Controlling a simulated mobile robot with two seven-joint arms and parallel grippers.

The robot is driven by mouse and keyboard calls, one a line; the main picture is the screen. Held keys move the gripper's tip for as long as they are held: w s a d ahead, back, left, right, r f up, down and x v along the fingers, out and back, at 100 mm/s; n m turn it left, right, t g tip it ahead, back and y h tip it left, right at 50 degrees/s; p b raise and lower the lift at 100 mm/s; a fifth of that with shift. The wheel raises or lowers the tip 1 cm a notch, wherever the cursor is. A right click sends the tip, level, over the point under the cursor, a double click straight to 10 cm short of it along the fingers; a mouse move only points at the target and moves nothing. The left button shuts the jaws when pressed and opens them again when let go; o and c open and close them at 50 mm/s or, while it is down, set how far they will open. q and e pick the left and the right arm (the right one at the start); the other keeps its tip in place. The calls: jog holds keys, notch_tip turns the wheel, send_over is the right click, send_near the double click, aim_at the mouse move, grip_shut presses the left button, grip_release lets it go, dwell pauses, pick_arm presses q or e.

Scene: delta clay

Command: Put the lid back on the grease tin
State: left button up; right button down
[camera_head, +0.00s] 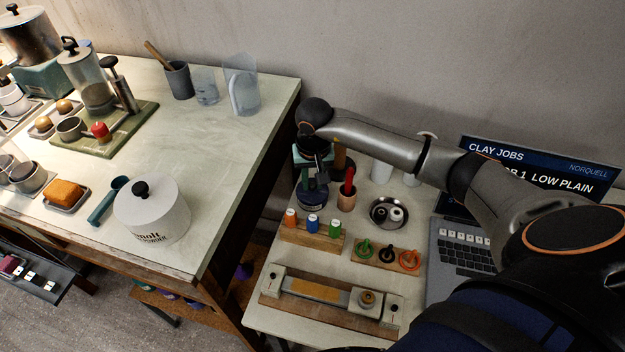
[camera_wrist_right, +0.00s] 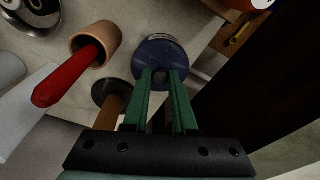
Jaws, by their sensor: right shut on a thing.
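My right gripper (camera_head: 316,176) reaches down at the back left of the right-hand table, above the round dark-blue grease tin (camera_head: 312,197). In the right wrist view its green fingers (camera_wrist_right: 161,80) are shut on a small dark knob at the near side of a round blue top, which I take to be the lid (camera_wrist_right: 160,52). The lid looks level with or just over the tin. I cannot tell whether they touch, because the gripper and the angle hide the seam. My left gripper is not in view.
Close by stand a terracotta cup (camera_head: 346,201) with a red-handled tool and a metal bowl (camera_head: 376,222). In front are a wooden rack (camera_head: 300,236) with coloured bottles and a board of rings (camera_head: 376,258). A laptop (camera_head: 455,262) lies right. The table's left edge is near the tin.

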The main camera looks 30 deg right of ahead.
jog(key=shift+f+b, duration=0.15)
jog(key=shift+b, duration=0.35)
dwell(0.8)
jog(key=shift+c, duration=0.8)
grip_release()
jog(key=shift+r+p, duration=2.15)
jog(key=shift+r, duration=1.35)
grip_shut()
